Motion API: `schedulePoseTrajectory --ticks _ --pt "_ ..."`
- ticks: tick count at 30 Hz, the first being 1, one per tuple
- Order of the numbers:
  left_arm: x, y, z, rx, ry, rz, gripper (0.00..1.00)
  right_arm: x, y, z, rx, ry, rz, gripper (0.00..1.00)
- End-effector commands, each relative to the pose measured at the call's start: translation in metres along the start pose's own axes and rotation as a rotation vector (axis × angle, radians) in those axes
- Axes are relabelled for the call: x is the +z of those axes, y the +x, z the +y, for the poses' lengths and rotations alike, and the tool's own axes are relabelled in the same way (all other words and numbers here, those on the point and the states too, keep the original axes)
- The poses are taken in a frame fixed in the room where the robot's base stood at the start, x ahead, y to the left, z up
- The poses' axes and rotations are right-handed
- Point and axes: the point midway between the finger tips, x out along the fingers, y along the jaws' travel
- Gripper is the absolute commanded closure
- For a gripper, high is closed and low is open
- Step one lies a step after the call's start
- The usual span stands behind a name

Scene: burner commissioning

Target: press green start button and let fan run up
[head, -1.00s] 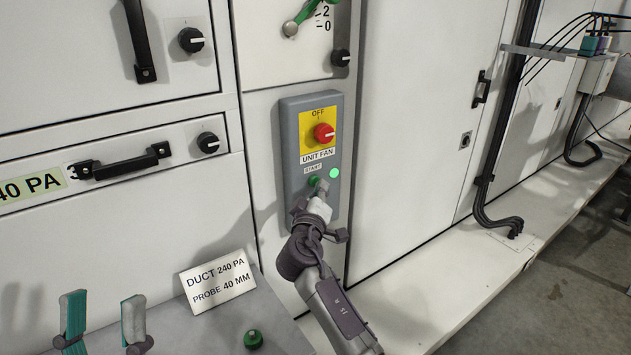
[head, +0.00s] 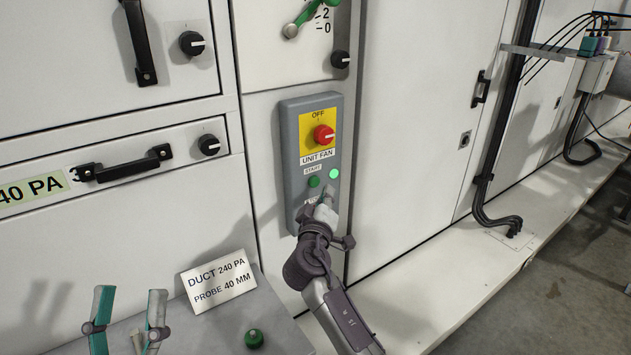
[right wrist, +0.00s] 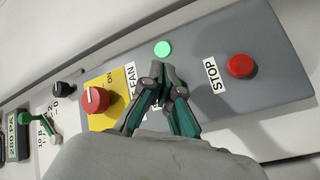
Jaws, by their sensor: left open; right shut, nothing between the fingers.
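The grey unit fan panel (head: 289,168) is on the white cabinet front. It carries a red rotary switch (head: 324,134) on a yellow plate, with the green start button (head: 314,182) and a lit green lamp (head: 334,173) below. My right gripper (head: 326,196) is shut and empty, just below the start button and apart from it. In the right wrist view its fingertips (right wrist: 163,72) are over the panel near the lit lamp (right wrist: 162,49), and the red stop button (right wrist: 240,66) is clear of them. The start button is hidden there. My left gripper (head: 129,315) is open at the lower left.
A grey ledge (head: 285,330) at the lower left bears a green knob (head: 254,338) and a card (head: 218,280) reading duct 240 Pa, probe 40 mm. Black drawer handles (head: 125,164) stick out at left. Cables (head: 500,215) run down at right.

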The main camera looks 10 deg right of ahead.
Motion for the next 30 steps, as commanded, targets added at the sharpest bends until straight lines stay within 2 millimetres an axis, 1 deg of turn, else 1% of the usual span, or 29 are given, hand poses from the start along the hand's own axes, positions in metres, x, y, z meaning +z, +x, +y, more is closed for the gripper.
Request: schedulePoseTrajectory --ticks 8,17,21,30 --pt "0.027 -0.001 -0.004 -0.007 0.007 -0.168 0.43 0.007 -0.011 0.009 0.0 0.0 0.0 1.0" --pt "0.053 -0.008 -0.007 -0.015 0.014 -0.333 0.43 0.016 -0.022 0.017 0.0 0.0 0.0 1.0" --pt "0.058 -0.011 -0.008 -0.016 0.015 -0.361 0.43 0.018 -0.024 0.018 0.0 0.0 0.0 1.0" --pt "0.058 -0.011 -0.008 -0.016 0.015 -0.361 0.43 0.017 -0.024 0.018 0.0 0.0 0.0 1.0"
